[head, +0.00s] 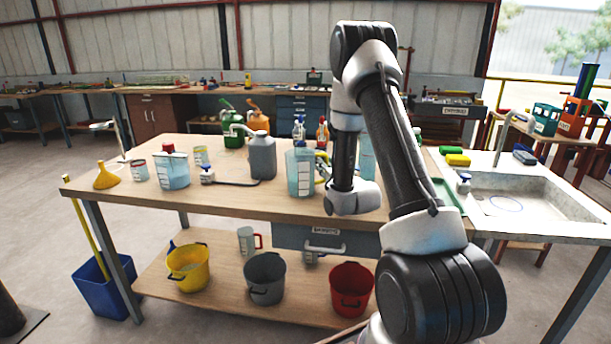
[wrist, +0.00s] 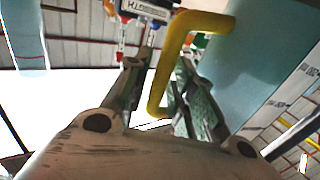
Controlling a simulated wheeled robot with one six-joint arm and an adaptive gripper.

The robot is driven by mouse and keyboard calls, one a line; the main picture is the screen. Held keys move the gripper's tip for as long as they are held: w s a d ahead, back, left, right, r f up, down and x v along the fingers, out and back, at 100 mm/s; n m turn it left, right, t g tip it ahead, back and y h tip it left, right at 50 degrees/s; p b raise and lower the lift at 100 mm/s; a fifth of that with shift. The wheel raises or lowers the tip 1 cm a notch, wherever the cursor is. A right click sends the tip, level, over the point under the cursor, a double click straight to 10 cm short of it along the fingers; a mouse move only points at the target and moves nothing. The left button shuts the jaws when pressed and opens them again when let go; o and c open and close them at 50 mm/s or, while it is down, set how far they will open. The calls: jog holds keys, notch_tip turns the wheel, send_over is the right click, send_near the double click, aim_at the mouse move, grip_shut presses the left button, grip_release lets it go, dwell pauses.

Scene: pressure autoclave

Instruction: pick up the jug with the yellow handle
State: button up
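The jug with the yellow handle (head: 299,174) stands on the wooden workbench, left of my arm in the head view. It is pale blue and see-through, and its handle (head: 323,172) is on the right side. In the wrist view the jug's wall (wrist: 255,55) fills the upper right. The bent yellow handle (wrist: 164,75) reaches down between the two fingers of my gripper (wrist: 162,72). The fingers stand apart on either side of the handle; I cannot tell whether either touches it.
A grey jug (head: 263,157) stands close left of the jug. Spray bottles (head: 322,133) stand behind it. Another pale blue container (head: 368,158) is partly hidden behind my arm. A sink (head: 520,196) is at right.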

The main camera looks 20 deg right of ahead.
jog(key=shift+w, duration=0.1)
grip_shut()
